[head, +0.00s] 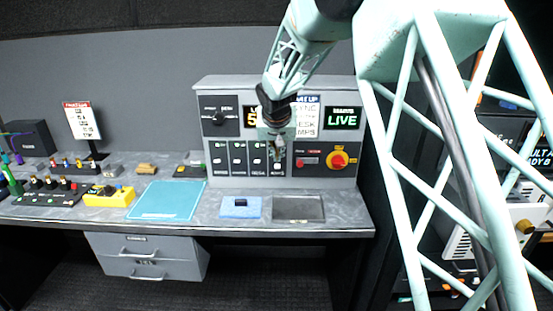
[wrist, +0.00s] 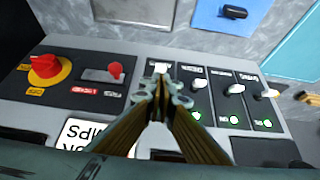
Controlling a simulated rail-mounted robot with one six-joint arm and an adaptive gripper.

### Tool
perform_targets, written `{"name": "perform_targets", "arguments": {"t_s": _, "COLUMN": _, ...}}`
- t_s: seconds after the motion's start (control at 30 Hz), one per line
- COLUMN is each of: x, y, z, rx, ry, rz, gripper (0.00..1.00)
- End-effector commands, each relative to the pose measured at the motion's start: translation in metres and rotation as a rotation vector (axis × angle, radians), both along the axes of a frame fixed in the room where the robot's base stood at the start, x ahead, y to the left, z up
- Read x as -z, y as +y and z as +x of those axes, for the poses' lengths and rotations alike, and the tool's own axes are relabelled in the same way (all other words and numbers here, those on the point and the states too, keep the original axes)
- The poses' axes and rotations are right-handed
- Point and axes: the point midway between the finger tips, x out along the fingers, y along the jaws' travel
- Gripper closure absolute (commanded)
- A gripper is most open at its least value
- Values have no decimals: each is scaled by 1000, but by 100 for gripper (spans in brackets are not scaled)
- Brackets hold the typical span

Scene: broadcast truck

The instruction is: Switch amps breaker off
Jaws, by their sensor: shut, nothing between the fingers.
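A row of breakers with white levers is set in the grey console panel (head: 340,84). In the wrist view, the end breaker (wrist: 160,68) beside the red toggle lies just past my fingertips, and its lower part is hidden by them. The other breakers (wrist: 197,84) sit to its right, with green lights lit. I cannot read which one is labelled amps. My gripper (wrist: 162,100) is shut and empty, pointing at the end breaker; it also shows in the head view (head: 277,150) in front of the panel. Whether it touches the lever is unclear.
Beside the end breaker are a red toggle (wrist: 116,70) and a red rotary knob on yellow (wrist: 46,68). A "LIVE" display (head: 342,118) is above.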

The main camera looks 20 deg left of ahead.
Motion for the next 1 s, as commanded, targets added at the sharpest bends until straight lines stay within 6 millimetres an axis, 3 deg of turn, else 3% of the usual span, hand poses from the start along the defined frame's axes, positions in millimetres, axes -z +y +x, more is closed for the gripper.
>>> {"name": "perform_targets", "arguments": {"t_s": 0.1, "x": -17, "y": -4, "z": -4, "rx": 1, "ry": -1, "rz": 1, "gripper": 100}}
{"name": "perform_targets", "arguments": {"t_s": 1.0, "x": -53, "y": -37, "z": -79, "rx": 1, "ry": -1, "rz": 0, "gripper": 100}}
